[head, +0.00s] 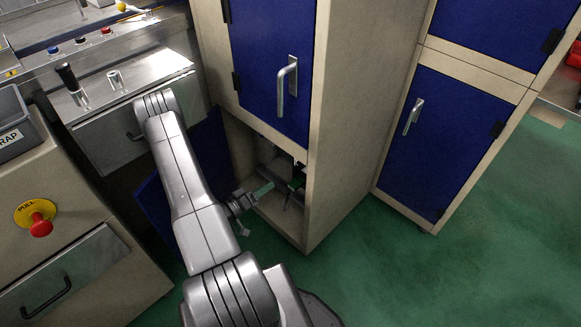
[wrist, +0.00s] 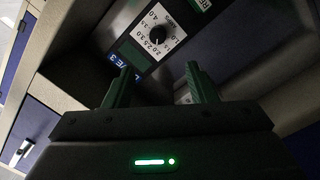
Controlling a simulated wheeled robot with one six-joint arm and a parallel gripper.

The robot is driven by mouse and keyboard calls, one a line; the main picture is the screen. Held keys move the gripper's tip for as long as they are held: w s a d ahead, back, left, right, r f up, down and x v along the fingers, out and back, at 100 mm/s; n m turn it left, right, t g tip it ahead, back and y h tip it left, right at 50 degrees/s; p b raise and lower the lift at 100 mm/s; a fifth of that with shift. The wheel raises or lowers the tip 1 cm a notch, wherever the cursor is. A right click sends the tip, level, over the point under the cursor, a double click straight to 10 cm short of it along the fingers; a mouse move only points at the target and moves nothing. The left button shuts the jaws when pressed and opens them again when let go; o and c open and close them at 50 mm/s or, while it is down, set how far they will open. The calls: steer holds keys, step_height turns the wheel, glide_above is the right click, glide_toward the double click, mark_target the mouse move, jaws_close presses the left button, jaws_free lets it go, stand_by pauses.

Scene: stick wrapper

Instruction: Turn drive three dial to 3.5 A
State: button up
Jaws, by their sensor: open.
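The drive three dial (wrist: 155,34) is a round black knob on a white scale plate in the wrist view. The plate shows AMPS and numbers, and appears rotated in the picture. A blue label (wrist: 117,63) ending in "VE 3" is partly hidden by the left finger. My gripper (wrist: 159,68) is open, with its two green fingers apart and empty. The dial lies ahead of the gap between the fingertips, apart from them. The exact pointer setting is too small to read. In the head view my gripper (head: 264,189) reaches into the open lower cabinet; the dial cannot be made out there.
The lower cabinet (head: 306,205) has its blue door (head: 207,150) swung open on the left, beside my arm. The frame and closed upper door (head: 272,60) with its handle are close by. Green floor is free to the right.

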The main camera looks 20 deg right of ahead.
mark_target(298, 167)
steer(key=x, duration=1.3)
steer(key=shift+d+b, duration=0.4)
steer(key=shift+d, duration=0.05)
steer(key=shift+s, duration=0.1)
steer(key=c, duration=1)
